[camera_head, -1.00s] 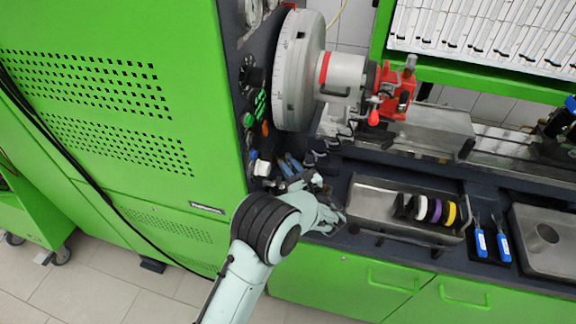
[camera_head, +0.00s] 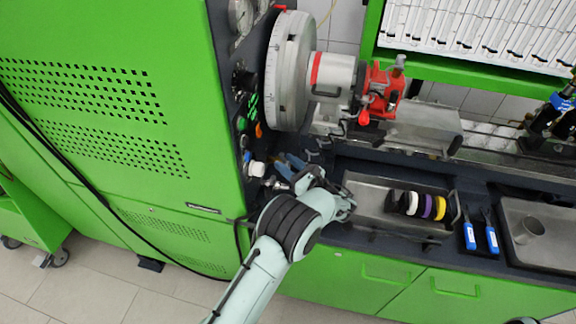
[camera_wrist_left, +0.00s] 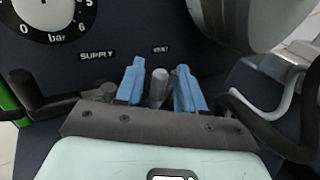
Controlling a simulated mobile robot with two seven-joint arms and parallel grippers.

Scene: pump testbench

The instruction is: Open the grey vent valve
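The grey vent valve shows as a short grey rounded handle (camera_wrist_left: 158,88) below the small VENT label on the dark panel in the left wrist view. My left gripper (camera_wrist_left: 160,82) has its two blue fingers spread on either side of this handle, with narrow gaps visible. Whether a finger touches it is not clear. In the head view, my left gripper (camera_head: 290,162) is at the lower right edge of the green cabinet, its blue fingers pointing towards the dark panel. The valve cannot be made out there. My right gripper is not in view.
A black supply handle (camera_wrist_left: 50,95) is to the left, below a bar gauge (camera_wrist_left: 48,14). A large grey disc (camera_head: 288,70) overhangs the area. A black hose (camera_wrist_left: 270,130) runs close on the right. A metal tray (camera_head: 368,204) with coloured rings is beside my wrist.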

